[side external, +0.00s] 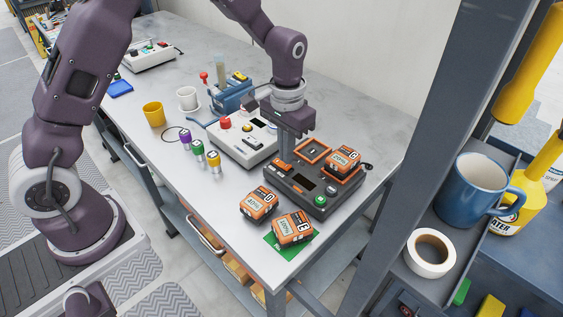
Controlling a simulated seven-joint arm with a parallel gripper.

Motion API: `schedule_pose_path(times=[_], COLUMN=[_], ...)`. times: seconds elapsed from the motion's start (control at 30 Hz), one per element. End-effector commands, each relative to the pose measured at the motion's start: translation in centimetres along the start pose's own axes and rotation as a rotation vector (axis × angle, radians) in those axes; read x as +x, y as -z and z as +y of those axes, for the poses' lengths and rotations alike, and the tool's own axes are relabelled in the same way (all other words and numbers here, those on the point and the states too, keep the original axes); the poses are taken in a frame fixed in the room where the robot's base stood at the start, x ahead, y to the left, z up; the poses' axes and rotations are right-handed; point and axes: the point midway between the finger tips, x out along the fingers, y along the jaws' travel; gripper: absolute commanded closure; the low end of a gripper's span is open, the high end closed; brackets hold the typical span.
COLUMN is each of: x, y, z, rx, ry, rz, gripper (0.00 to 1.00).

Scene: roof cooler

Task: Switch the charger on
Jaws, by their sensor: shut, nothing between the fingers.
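The charger (342,196) is a dark box on the bench with a dark display, a green round button (320,200) at its front right and a small dark switch-like part (331,188). One orange battery (343,161) sits on its right bay; the orange-framed bay (313,150) beside it looks empty. My gripper (287,156) points down with its fingers closed and empty, over the charger's left part. I cannot tell whether the fingertips touch it. The gripper covers part of the charger's left side.
Two orange batteries stand in front of the charger, one on the bare bench (258,205) and one (293,228) on a green mat (274,243). A grey box with a red button (225,123) is left of it, near several small coloured cylinders. A grey post (430,100) stands at right.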

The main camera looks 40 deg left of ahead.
Motion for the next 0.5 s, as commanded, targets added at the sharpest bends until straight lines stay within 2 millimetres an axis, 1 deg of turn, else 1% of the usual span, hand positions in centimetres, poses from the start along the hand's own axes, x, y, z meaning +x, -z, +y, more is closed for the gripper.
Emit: schedule_pose_path(times=[0.5], x=[0.79], y=[0.02], z=[-0.01], rx=[0.000], ry=[0.000], rz=[0.000], gripper=[1.00])
